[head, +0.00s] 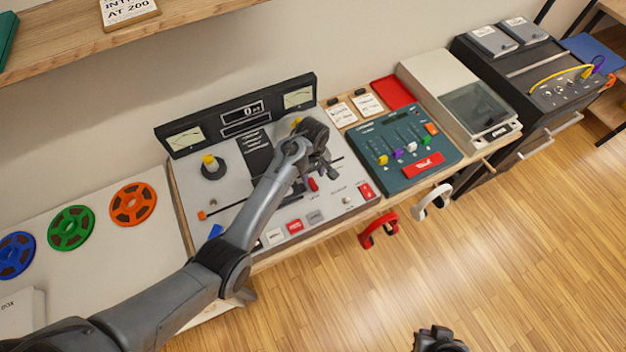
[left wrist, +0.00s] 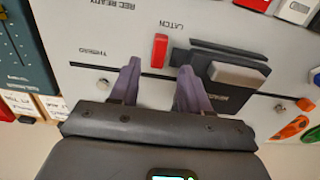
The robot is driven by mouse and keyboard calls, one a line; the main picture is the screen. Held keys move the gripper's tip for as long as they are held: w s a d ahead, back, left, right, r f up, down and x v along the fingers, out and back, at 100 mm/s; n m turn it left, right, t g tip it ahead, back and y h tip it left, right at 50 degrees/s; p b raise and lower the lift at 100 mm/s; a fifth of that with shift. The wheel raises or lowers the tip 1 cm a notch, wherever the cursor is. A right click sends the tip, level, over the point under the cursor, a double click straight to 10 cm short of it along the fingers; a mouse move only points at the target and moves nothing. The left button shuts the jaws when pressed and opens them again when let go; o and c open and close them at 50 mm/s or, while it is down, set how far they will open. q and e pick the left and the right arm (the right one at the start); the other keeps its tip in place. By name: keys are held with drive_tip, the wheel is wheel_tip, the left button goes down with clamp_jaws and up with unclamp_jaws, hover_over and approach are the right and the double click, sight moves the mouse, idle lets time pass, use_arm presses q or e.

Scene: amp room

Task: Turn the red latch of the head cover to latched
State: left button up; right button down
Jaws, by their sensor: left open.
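The red latch (left wrist: 160,50) stands on the pale deck of the tape machine, beside the printed word LATCH. In the left wrist view it points up and down the picture. It shows as a small red piece in the head view (head: 313,184). The dark head cover with a grey block (left wrist: 237,74) lies to its right in the wrist view. My left gripper (left wrist: 159,66) is open, its two fingertips on either side of the latch's near end; contact cannot be told. In the head view my left gripper (head: 327,172) is over the deck. My right gripper (head: 438,340) is partly cut off.
The tape machine (head: 232,206) has a yellow-topped reel hub (head: 211,166) at left and buttons along its front. A teal mixer (head: 408,148) stands to the right. Red headphones (head: 378,230) hang at the front edge. Coloured reels (head: 133,203) lie at left.

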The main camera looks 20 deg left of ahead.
sight(313, 183)
use_arm(q)
drive_tip(key=shift+w+f+b, duration=0.1)
drive_tip(key=shift+f+b, duration=0.3)
drive_tip(key=shift+f, duration=2.25)
clamp_jaws()
